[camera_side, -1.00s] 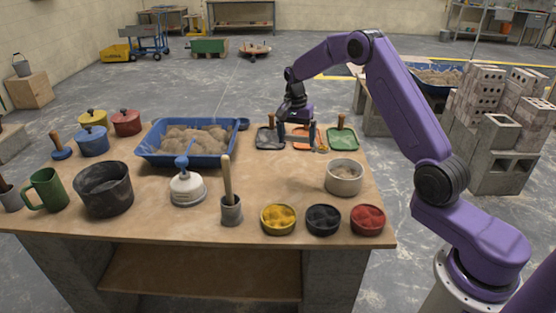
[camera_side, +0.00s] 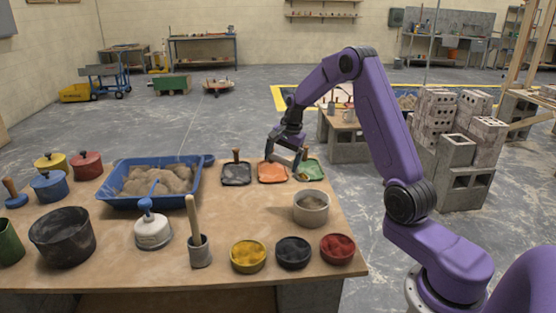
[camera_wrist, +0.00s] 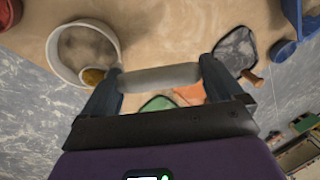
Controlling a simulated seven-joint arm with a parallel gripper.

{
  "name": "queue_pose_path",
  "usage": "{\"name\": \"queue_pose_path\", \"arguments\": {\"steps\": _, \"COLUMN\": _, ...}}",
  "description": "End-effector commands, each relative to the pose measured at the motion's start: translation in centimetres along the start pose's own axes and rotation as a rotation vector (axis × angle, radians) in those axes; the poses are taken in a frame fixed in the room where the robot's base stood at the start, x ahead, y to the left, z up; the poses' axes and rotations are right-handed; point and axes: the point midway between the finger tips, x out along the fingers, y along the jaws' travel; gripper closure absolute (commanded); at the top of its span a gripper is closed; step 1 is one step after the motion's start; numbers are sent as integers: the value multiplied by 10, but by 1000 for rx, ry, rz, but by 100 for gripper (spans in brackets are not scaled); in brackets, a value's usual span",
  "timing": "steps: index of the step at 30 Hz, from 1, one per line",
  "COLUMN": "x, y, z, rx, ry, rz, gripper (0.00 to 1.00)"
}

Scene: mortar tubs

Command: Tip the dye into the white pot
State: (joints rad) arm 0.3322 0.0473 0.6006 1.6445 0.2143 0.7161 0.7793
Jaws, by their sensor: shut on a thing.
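The white pot (camera_side: 312,211), an off-white round tub with grey-brown stuff inside, stands at the right of the bench; it also shows at the upper left in the wrist view (camera_wrist: 58,58). My gripper (camera_side: 286,160) is above the bench behind the pot, tilted, with its right side lower. It is shut on a pale, rod-like tool (camera_wrist: 160,77), seemingly a scoop. A yellow end (camera_wrist: 93,76), apparently dye, shows beyond the left finger and overlaps the pot's near rim in the wrist view. I cannot tell how high it is above the pot.
Yellow (camera_side: 248,255), black (camera_side: 293,252) and red (camera_side: 338,248) tubs line the front edge. Grey (camera_side: 236,174), orange (camera_side: 271,173) and green (camera_side: 313,168) boards lie behind the pot.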

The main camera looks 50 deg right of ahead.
Motion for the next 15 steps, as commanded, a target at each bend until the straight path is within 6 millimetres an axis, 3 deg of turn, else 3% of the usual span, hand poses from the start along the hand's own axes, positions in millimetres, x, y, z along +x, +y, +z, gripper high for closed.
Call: {"name": "queue_pose_path", "arguments": {"steps": 15, "x": -14, "y": 22, "z": 0, "rx": 2, "ry": -2, "rz": -245, "gripper": 73}}
